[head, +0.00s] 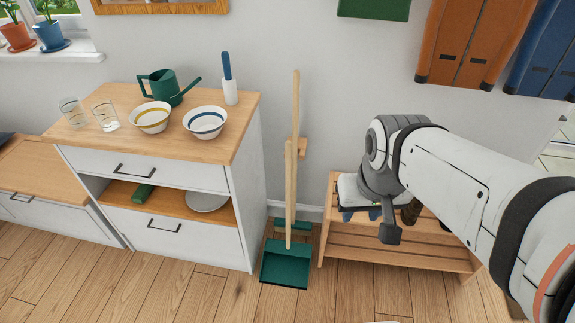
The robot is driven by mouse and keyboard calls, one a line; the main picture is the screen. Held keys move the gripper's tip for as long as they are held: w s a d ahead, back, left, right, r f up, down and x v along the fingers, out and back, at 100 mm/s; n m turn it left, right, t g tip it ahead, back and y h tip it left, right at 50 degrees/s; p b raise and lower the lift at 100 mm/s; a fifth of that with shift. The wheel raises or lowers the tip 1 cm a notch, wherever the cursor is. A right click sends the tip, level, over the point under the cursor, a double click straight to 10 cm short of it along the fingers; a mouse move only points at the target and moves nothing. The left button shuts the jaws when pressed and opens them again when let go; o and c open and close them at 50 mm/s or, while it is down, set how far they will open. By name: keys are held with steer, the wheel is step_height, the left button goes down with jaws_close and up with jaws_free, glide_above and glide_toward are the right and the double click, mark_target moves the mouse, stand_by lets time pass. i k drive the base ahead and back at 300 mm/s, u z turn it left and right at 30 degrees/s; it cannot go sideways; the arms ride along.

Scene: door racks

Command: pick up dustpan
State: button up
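The dustpan (286,264) has a green pan resting on the wooden floor and a long upright pale wooden handle. It stands between the white cabinet and the low wooden bench. A broom (295,120) with a taller wooden handle and a green head stands just behind it against the wall. My gripper (388,228) is at the end of my white and grey arm, to the right of the dustpan and in front of the bench. It is clearly apart from the dustpan handle. Its fingers are not clear, and I cannot tell whether they are open.
The white cabinet (248,200) with a wooden top stands close on the left. It carries bowls, glasses, a watering can and a brush in a holder. The wooden bench (345,262) with shoes on it stands on the right. Floor in front of the dustpan is clear.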

mark_target(284, 264)
steer(key=u, duration=0.05)
steer(key=i, duration=0.9)
steer(key=z, duration=0.05)
